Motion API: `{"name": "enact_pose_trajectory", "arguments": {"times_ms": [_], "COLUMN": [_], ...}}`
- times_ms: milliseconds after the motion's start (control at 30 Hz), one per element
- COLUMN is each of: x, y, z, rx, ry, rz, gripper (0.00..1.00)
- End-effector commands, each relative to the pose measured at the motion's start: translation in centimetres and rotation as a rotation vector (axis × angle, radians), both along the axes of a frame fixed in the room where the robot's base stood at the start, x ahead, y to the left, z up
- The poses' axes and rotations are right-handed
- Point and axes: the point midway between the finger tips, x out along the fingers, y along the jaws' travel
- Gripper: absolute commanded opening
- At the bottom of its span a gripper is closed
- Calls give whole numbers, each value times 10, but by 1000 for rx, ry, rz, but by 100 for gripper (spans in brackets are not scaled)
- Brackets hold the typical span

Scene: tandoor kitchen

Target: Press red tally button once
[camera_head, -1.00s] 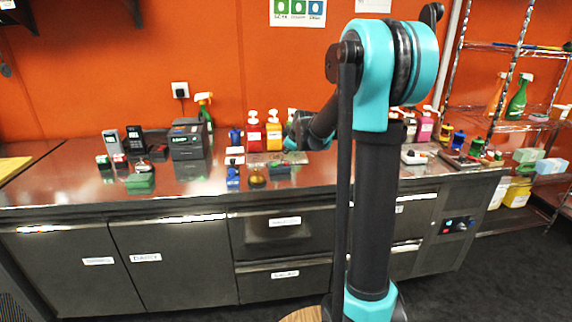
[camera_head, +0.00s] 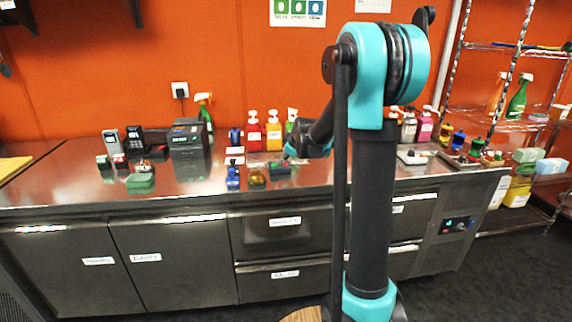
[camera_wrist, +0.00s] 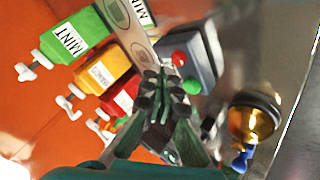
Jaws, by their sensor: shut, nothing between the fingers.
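The red tally button (camera_wrist: 178,58) is a small red dome on a grey box (camera_wrist: 205,58) in the wrist view, with a green button (camera_wrist: 191,86) beside it. In the head view the dark box (camera_head: 279,168) sits on the steel counter; its red button is too small to make out clearly. My gripper (camera_wrist: 160,82) is shut and empty, with its fingertips appearing close beside the buttons. I cannot tell the height gap, and no contact is clear. In the head view my gripper (camera_head: 290,153) is just above and behind the box.
Red (camera_head: 254,131), yellow (camera_head: 274,136) and green pump bottles stand behind the box. A black printer (camera_head: 188,138) is further left. The counter's front strip is clear.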

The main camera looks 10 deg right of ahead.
Motion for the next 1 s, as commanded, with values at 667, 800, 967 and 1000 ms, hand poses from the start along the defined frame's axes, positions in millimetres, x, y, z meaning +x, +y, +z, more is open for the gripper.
{"name": "enact_pose_trajectory", "arguments": {"times_ms": [667, 800, 967, 1000], "x": [0, 0, 0, 0], "y": [0, 0, 0, 0], "z": [0, -2, -7, -8], "rx": [0, 0, 0, 0], "ry": [0, 0, 0, 0], "rz": [0, 0, 0, 0], "gripper": [0, 0, 0, 0]}}
